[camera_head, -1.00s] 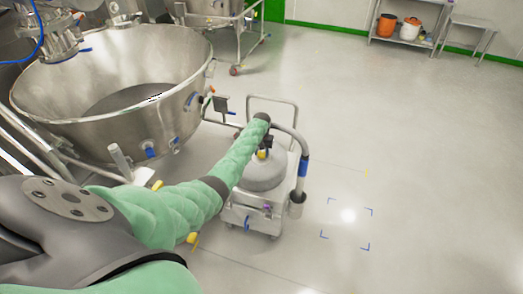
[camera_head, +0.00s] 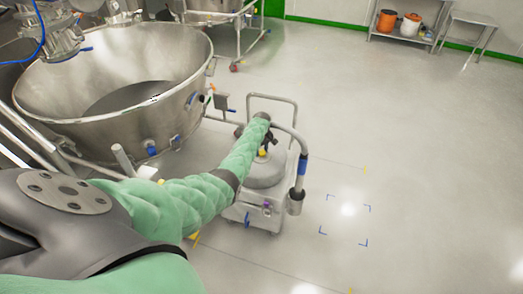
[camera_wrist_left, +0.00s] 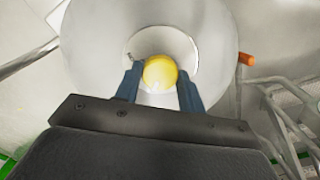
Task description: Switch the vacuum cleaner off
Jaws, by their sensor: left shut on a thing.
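The vacuum cleaner (camera_head: 264,174) is a grey domed drum on a wheeled metal cart, right of the big steel bowl in the head view. A yellow round knob (camera_wrist_left: 160,72) sits at its top and fills the gap between my fingers in the left wrist view. My left gripper (camera_wrist_left: 160,88) is shut on this knob, with a dark finger on each side. In the head view my left gripper (camera_head: 266,147) is small and partly hidden by my green-sleeved arm. The switch state cannot be told. My right gripper is not in view.
The large steel bowl (camera_head: 140,75) stands left of the vacuum. A hose (camera_head: 302,160) runs down the cart's right side. The cart's handle frame (camera_head: 272,97) rises behind. Open floor lies to the right. A shelf with buckets (camera_head: 398,38) is at the back.

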